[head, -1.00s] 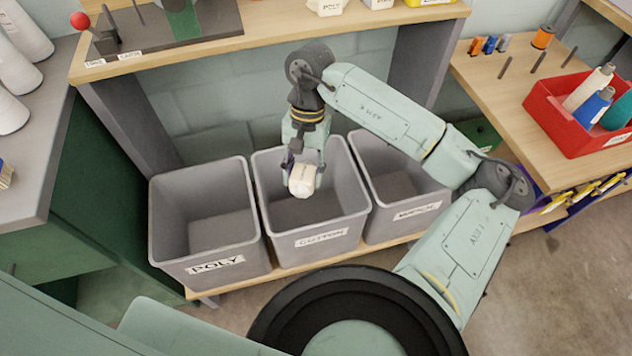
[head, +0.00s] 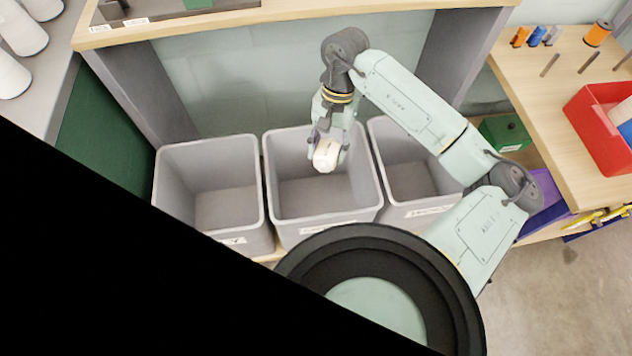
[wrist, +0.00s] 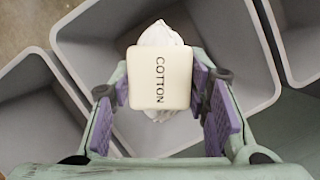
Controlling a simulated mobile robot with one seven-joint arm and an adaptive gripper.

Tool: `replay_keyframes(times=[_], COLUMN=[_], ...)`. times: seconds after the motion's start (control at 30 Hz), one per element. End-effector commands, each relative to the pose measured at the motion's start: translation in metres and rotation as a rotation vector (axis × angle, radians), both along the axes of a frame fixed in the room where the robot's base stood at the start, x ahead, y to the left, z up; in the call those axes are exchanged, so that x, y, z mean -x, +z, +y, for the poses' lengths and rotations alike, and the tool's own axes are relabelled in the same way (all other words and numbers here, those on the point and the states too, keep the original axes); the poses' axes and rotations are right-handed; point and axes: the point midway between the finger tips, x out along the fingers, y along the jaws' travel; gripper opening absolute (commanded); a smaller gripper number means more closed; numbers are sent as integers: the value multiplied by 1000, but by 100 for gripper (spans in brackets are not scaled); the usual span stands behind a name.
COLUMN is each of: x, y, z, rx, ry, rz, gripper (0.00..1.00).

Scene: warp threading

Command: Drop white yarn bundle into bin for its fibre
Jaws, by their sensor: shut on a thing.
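The white yarn bundle (head: 326,154) hangs in my gripper (head: 328,150) over the middle grey bin (head: 330,219). In the wrist view the bundle (wrist: 160,34) carries a cream tag (wrist: 160,78) that reads COTTON. The purple finger pads of my gripper (wrist: 160,92) are shut on it from both sides. The bin's interior below the bundle looks empty. In the head view now the middle bin's label is mostly cut off by my own body; one second ago it read COTTON.
A grey bin (head: 208,147) stands on the left and another (head: 415,212) on the right, both looking empty. A shelf board (head: 300,22) runs above them at the back. A red crate (head: 592,130) sits on the right-hand table.

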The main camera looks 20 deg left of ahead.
Motion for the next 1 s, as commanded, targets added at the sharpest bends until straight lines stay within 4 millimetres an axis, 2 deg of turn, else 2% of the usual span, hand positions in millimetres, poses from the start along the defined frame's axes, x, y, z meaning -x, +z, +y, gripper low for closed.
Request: replay_keyframes(times=[0.33, 0.37, 0.4, 0.7, 1.0], x=[0, 0, 0, 0, 0], y=[-4, -4, -4, -4, -4], z=[0, 0, 0, 0, 0], rx=[1, 1, 1, 1, 1], ry=[0, 0, 0, 0, 0], rz=[-1, -1, -1, -1, -1], gripper=[21, 43, 46, 66, 66])
